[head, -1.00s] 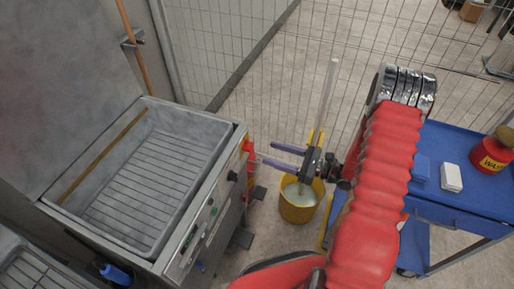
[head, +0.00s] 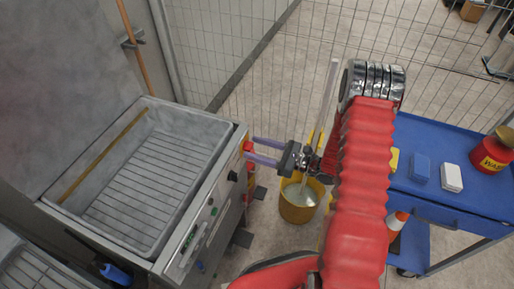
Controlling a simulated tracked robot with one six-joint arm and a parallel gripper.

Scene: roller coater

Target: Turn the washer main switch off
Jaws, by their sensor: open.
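The washer (head: 172,245) stands at the left with its lid up. Its front panel faces right and carries a red and yellow main switch (head: 247,146) near the far corner. My gripper (head: 254,149) is open, with two purple fingers pointing left at the switch. The fingertips are at the switch, one on its far side and one on its near side in the picture. I cannot tell whether they touch it. The switch handle's position is too small and partly hidden to tell.
A yellow bucket (head: 298,209) with pale liquid and a stick in it stands on the floor below my gripper. A blue cart (head: 440,195) with a red can (head: 491,154) is at the right. A wire fence (head: 300,80) runs behind.

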